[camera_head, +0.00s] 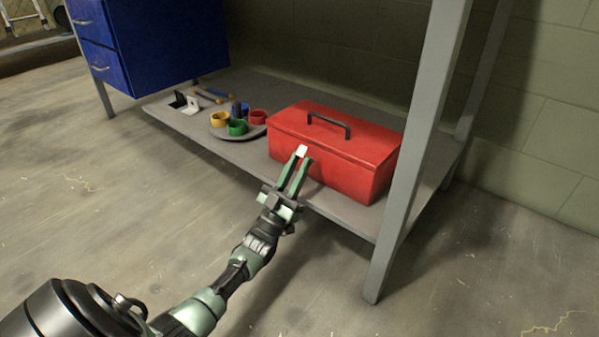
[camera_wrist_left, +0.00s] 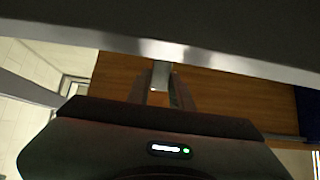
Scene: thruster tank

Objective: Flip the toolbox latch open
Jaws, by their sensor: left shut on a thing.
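The red toolbox (camera_head: 345,168) sits closed on the low grey shelf, with a black handle (camera_head: 329,124) on its lid. A small whitish latch (camera_head: 302,150) shows at the upper front of the box. My left gripper (camera_head: 302,160) reaches up to the front face and is shut on the latch. In the left wrist view the two fingers (camera_wrist_left: 160,95) stand close around a small light grey piece, which appears to be the latch. The fingers partly hide the latch. My right gripper is not in view.
Left of the toolbox, a round grey tray (camera_head: 217,131) holds several coloured rings. Small black and white parts and a tool with a blue handle lie farther left on the shelf (camera_head: 185,123). A grey table leg (camera_head: 415,160) stands right of the toolbox; blue drawers (camera_head: 150,45) hang at left.

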